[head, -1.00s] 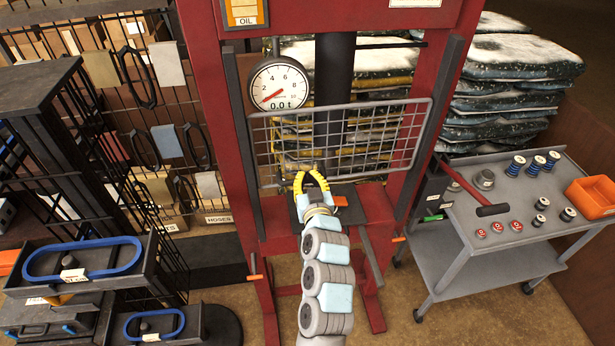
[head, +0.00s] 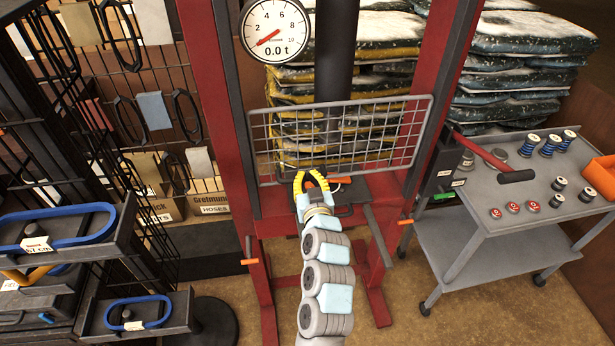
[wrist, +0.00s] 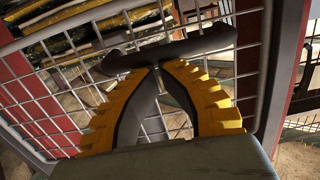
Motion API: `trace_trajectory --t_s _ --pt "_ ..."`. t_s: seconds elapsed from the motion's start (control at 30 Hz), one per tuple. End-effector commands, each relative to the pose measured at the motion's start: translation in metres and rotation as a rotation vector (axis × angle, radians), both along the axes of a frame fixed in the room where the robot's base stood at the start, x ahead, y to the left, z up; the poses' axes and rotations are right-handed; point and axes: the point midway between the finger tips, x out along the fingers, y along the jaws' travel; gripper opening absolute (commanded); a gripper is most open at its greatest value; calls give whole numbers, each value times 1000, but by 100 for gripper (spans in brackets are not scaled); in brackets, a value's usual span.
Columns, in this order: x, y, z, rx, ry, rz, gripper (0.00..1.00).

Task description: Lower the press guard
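The press guard (head: 345,140) is a grey wire-mesh panel in a grey frame, across the front of the red press (head: 225,150). In the head view its top edge is below the gauge. My gripper (head: 312,180) is at the guard's lower edge, left of its middle. In the wrist view the yellow fingers of my gripper (wrist: 156,68) come together at their tips, against a dark bar (wrist: 175,50) running crosswise in front of the mesh (wrist: 60,85). I see nothing clearly pinched between the tips. The bar partly hides the exact contact.
A round gauge (head: 275,30) reads 0.0 t. A grey cart (head: 540,190) with a hammer, spools and an orange bin (head: 600,175) stands at the right. Dark racks with blue belts (head: 55,228) stand at the left. Stacked bags (head: 525,80) are behind the press.

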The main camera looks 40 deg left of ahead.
Motion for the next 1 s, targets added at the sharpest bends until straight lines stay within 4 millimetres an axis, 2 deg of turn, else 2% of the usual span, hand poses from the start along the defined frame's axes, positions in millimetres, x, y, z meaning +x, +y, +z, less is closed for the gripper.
trace_trajectory --t_s 0.03,0.5,0.7,1.0 --pt "0 0 -19 -2 1 0 0" --pt "0 0 -101 -3 1 0 0" --pt "0 0 -122 -2 0 0 0" --pt "0 0 -128 -1 0 0 0"
